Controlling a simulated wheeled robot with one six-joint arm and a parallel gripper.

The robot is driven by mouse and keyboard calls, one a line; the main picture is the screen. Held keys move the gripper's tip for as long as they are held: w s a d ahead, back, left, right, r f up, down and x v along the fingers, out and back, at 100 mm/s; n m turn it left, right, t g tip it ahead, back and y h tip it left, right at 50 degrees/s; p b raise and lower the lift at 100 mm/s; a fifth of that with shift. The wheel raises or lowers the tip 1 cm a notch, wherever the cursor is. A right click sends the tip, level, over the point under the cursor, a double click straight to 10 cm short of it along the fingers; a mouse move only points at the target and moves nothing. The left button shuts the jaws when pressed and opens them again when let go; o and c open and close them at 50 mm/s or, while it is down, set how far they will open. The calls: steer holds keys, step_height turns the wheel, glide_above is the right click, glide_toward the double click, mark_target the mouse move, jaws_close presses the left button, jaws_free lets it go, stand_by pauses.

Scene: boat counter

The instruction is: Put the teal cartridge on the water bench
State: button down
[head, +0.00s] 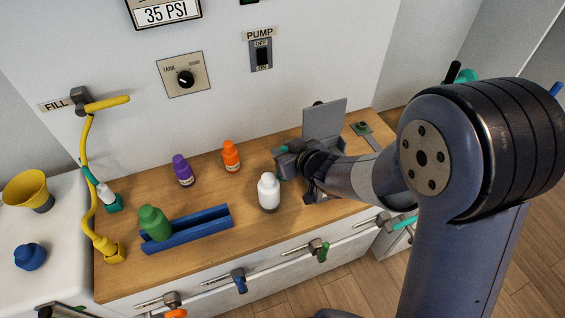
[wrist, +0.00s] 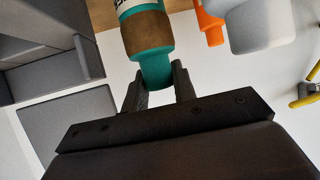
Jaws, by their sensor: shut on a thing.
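The teal cartridge has a brown band and a pale label end and shows in the wrist view (wrist: 154,68). My gripper (wrist: 158,82) is shut on its narrow teal end, with one finger on each side. In the head view my gripper (head: 290,160) is over the right part of the wooden counter, beside a white bottle, and mostly hides the cartridge; only a small teal bit (head: 283,178) shows. The wooden bench top (head: 190,205) runs along the wall. No label names it as the water bench.
A white bottle (head: 269,192), an orange bottle (head: 231,157) and a purple bottle (head: 183,170) stand on the bench. A green bottle (head: 154,223) is at a blue rack (head: 205,232). A grey open-lidded box (head: 324,125) is behind my gripper. Bare wood lies at the front middle.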

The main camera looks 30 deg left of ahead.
steer(key=shift+f, duration=1.8)
steer(key=shift+f+b, duration=0.25)
steer(key=shift+b, duration=0.2)
steer(key=c, duration=1.1)
jaws_free()
steer(key=shift+r, duration=0.1)
steer(key=shift+c, duration=0.2)
steer(key=shift+r, duration=0.15)
steer(key=shift+d+r+p, duration=0.15)
steer(key=shift+p, duration=0.15)
steer(key=v, duration=1.1)
steer(key=shift+s+d, duration=0.2)
steer(key=shift+d, duration=0.1)
steer(key=shift+r, duration=0.1)
